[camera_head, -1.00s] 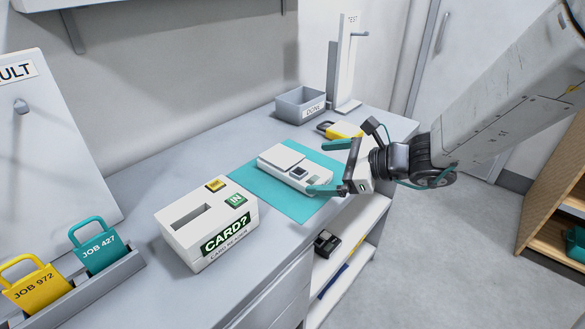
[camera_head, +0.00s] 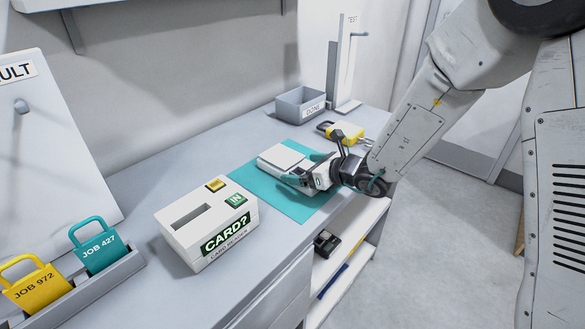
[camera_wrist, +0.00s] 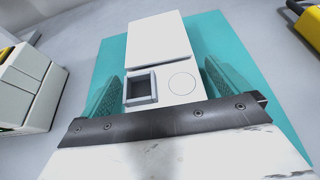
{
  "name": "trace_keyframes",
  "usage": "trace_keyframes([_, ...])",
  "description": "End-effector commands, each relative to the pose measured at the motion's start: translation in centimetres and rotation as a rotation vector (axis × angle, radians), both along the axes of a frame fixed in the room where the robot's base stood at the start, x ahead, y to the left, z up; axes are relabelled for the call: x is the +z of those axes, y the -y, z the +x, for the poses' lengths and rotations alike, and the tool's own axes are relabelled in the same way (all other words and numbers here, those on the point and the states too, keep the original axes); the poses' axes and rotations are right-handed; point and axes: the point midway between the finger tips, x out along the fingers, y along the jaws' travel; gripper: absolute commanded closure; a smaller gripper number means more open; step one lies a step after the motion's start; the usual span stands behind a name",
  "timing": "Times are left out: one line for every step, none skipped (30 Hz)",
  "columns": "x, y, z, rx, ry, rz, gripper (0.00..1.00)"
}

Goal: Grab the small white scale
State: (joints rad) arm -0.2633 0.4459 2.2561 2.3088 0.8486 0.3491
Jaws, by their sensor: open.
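The small white scale (camera_head: 277,157) lies on a teal mat (camera_head: 300,207) on the grey bench. My gripper (camera_head: 302,168) is at the scale's near end, with its teal fingers open and one on each side of the scale. In the wrist view the white scale (camera_wrist: 157,45) stretches away from my gripper (camera_wrist: 170,85), with a small dark display and a round button mark on its near part. The fingers appear apart from its sides. My gripper hides part of the scale in the head view.
A white card reader (camera_head: 205,225) stands left of the mat. A yellow multimeter-like item (camera_head: 342,132) lies to the right, behind my wrist. A grey DONE bin (camera_head: 300,104) is at the back. A rack (camera_head: 85,285) holds yellow and teal job tags at the left.

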Motion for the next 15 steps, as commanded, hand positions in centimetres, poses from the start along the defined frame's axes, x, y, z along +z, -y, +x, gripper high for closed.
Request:
trace_keyframes([-0.03, -0.07, 0.05, 0.000, 0.000, 0.000, 0.00])
trace_keyframes([-0.01, -0.07, 0.04, 0.000, 0.000, 0.000, 0.00])
trace_keyframes([-0.01, -0.06, 0.04, 0.000, 0.001, -0.001, 0.00])
trace_keyframes([0.00, -0.06, 0.03, 0.000, 0.001, -0.001, 0.00])
trace_keyframes([0.00, -0.06, 0.03, 0.000, 0.001, -0.001, 0.00])
trace_keyframes([0.00, -0.06, 0.03, 0.000, 0.001, -0.001, 0.03])
trace_keyframes([0.01, -0.05, 0.03, 0.000, 0.001, -0.001, 0.11])
trace_keyframes([0.01, -0.05, 0.03, 0.000, 0.001, -0.001, 0.19])
trace_keyframes([0.01, -0.04, 0.02, 0.000, 0.001, 0.000, 0.31])
trace_keyframes([0.01, -0.04, 0.02, 0.000, 0.001, 0.000, 0.39])
trace_keyframes([0.02, -0.03, 0.02, 0.000, 0.001, 0.000, 0.47])
trace_keyframes([0.08, -0.05, 0.05, 0.000, 0.002, 0.001, 0.48])
trace_keyframes([0.08, -0.04, 0.06, 0.000, 0.002, 0.001, 0.48])
trace_keyframes([0.08, -0.04, 0.06, 0.000, 0.002, 0.001, 0.48])
trace_keyframes([0.08, -0.03, 0.05, 0.000, 0.002, 0.001, 0.48])
